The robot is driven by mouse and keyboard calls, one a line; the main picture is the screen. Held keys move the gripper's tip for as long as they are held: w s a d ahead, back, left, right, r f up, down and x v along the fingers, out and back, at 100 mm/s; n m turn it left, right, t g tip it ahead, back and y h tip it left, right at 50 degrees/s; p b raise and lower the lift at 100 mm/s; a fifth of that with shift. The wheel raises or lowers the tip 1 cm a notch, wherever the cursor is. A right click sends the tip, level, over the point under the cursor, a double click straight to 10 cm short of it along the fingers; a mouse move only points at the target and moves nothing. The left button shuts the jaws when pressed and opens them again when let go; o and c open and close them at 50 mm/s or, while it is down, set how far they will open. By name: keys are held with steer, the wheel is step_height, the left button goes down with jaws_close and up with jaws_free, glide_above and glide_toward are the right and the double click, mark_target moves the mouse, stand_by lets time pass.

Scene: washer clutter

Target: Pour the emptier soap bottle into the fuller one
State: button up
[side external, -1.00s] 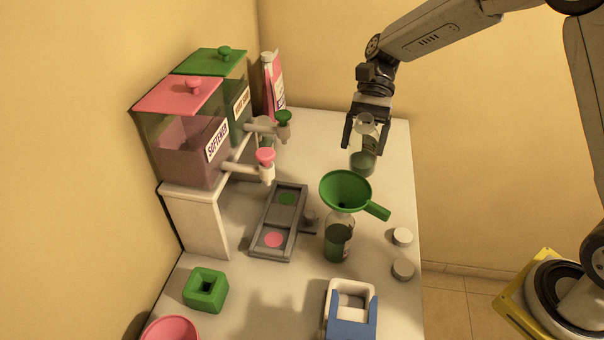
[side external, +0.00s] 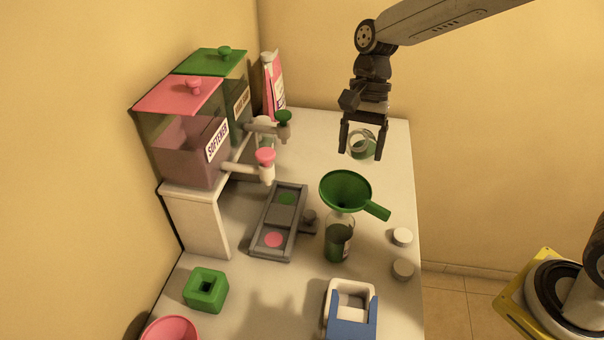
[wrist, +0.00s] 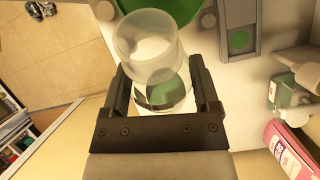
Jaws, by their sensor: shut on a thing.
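My gripper (side external: 362,154) is shut on a clear soap bottle (side external: 363,142) with a little green soap in it. The bottle is strongly tilted, its open mouth facing the side camera, above and behind the funnel. In the wrist view the held bottle (wrist: 150,48) lies between my fingers, with green soap low inside. A green funnel (side external: 346,190) with a side handle sits in the neck of the other soap bottle (side external: 338,243), which stands upright on the table with dark green soap. No stream of soap shows between the held bottle and the funnel.
Two pale caps (side external: 402,236) lie to the right of the standing bottle. A grey tray (side external: 262,240) and softener dispenser (side external: 190,150) are on the left. A blue-and-white holder (side external: 350,318) and green block (side external: 205,290) are in front. A pink carton (side external: 272,85) stands at the back.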

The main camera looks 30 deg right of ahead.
steer(key=shift+w+d+f+t+h, duration=0.15)
steer(key=shift+f+t+h, duration=0.2)
steer(key=shift+h, duration=0.35)
steer(key=shift+d+f+t+h, duration=0.1)
steer(key=shift+f+t+h, duration=0.15)
steer(key=shift+t+h, duration=0.45)
steer(key=shift+r+t+h, duration=0.25)
steer(key=shift+r+h, duration=0.2)
steer(key=shift+h, duration=0.35)
stand_by(0.5)
steer(key=shift+s+a+r+t+h, duration=0.3)
steer(key=shift+a+r+t+h, duration=0.2)
steer(key=shift+h, duration=0.2)
stand_by(0.4)
steer(key=shift+r+t+h, duration=0.4)
steer(key=shift+t+h, duration=0.1)
steer(key=shift+h, duration=0.3)
stand_by(0.3)
steer(key=shift+s+a+f+t+h, duration=0.15)
steer(key=shift+f+t+h, duration=0.2)
steer(key=shift+h, duration=0.35)
stand_by(0.8)
steer(key=shift+a+r+t+h, duration=0.1)
steer(key=shift+r+t+h, duration=0.25)
steer(key=shift+h, duration=0.15)
stand_by(1.1)
